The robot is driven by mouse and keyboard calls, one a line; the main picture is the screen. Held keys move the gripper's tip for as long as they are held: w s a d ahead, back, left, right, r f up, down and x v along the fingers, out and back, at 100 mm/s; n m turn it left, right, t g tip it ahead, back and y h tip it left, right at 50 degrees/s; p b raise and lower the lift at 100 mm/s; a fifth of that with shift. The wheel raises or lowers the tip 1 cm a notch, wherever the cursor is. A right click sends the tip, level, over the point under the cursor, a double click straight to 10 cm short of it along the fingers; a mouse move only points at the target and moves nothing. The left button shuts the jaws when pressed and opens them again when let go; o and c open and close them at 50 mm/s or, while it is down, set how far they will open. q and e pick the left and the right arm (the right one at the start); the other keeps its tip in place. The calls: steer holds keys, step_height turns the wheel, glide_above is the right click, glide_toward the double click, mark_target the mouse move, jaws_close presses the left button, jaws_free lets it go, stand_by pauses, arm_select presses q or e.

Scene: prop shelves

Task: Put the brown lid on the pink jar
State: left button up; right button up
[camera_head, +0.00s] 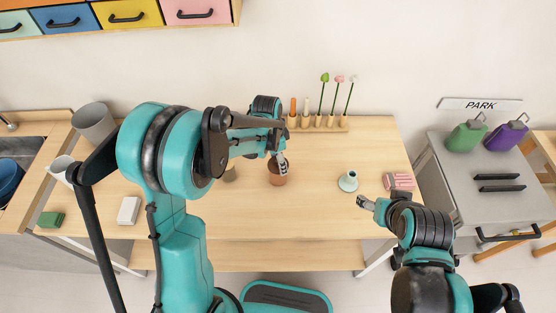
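A reddish-brown, pot-like vessel (277,178) stands on the wooden table in the middle; I cannot tell whether it is the pink jar. My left gripper (282,162) is right at its top from behind, its grey fingers overlapping the rim. Contact and finger opening are unclear. A small brown thing (230,174) shows partly behind my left arm, left of the vessel; I cannot tell whether it is the lid. My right gripper (364,202) is near the table's right front, below a mint vase, with nothing visible in it; its finger opening is too small to judge.
The mint vase (348,181) and a pink striped item (398,181) stand at the right. A wooden stand (335,128) with pegs and flowers is at the back. A grey bin (93,122), white box (129,210) and green block (51,220) are left. The front middle is clear.

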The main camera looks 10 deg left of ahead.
arm_select(q)
steer(key=o, duration=1)
steer(key=r, duration=0.4)
steer(key=a+r, duration=0.1)
steer(key=r, duration=0.7)
steer(key=shift+s+a, duration=0.15)
steer(key=shift+s, duration=0.2)
steer(key=s+a+f+n+t+b, duration=0.1)
steer(key=s+a+n+t+b, duration=0.1)
steer(key=s, duration=0.3)
steer(key=s+a+f+n+t+b, duration=0.1)
steer(key=s+n+t+b, duration=0.1)
steer(key=s+n, duration=0.3)
steer(key=s+a+f+n+t+y+b, duration=0.1)
steer(key=s+a+f+n+t+b, duration=0.1)
steer(key=s, duration=0.5)
steer(key=shift+a+f+n+t+b, duration=0.15)
steer(key=shift+a+n+b, duration=0.1)
steer(key=shift+n, duration=0.3)
steer(key=shift+a+r+n+t+b, duration=0.1)
steer(key=shift+n+t+b, duration=0.1)
steer(key=shift+n, duration=0.35)
